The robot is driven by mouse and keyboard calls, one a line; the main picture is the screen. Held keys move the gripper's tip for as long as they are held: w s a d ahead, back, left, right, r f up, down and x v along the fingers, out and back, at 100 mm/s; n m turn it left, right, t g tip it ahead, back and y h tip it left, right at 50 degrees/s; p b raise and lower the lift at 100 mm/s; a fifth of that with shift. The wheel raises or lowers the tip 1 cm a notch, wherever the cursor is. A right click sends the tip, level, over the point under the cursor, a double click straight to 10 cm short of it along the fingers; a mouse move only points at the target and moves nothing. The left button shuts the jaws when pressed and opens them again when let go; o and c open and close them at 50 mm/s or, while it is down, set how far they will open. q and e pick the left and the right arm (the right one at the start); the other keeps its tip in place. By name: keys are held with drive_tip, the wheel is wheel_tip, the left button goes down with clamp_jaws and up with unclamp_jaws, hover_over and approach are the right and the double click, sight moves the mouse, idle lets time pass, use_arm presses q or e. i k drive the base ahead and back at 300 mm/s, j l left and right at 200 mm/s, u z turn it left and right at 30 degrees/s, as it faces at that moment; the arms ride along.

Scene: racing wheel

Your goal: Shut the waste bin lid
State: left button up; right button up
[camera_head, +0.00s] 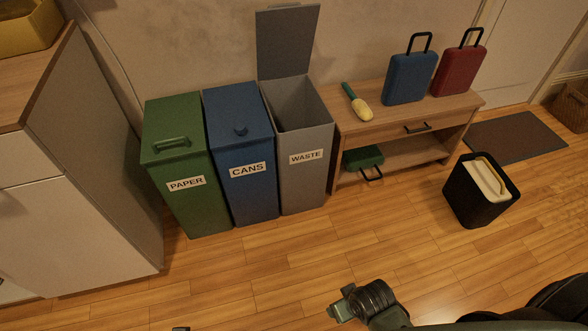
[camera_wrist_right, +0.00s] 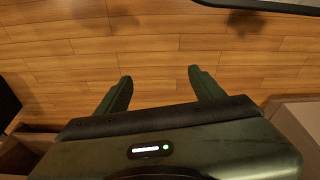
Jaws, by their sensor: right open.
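The grey waste bin (camera_head: 305,165) stands at the right end of a row of three bins, with a "WASTE" label on its front. Its lid (camera_head: 287,40) stands upright at the back, so the bin is open and its dark inside shows. My right gripper (camera_head: 338,303) is low in the head view, in front of the bins and well apart from them. In the right wrist view its two fingers (camera_wrist_right: 160,78) are spread with only floor between them. A small dark tip at the bottom edge may be my left gripper (camera_head: 181,328); its fingers are hidden.
The green paper bin (camera_head: 185,200) and blue cans bin (camera_head: 243,185) have shut lids. A black basket (camera_head: 470,205) stands on the floor. The floor before the bins is clear.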

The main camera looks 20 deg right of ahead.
sight(285, 32)
drive_tip(key=i+l+u, duration=0.45)
drive_tip(key=i+l, duration=0.45)
drive_tip(key=l, duration=0.1)
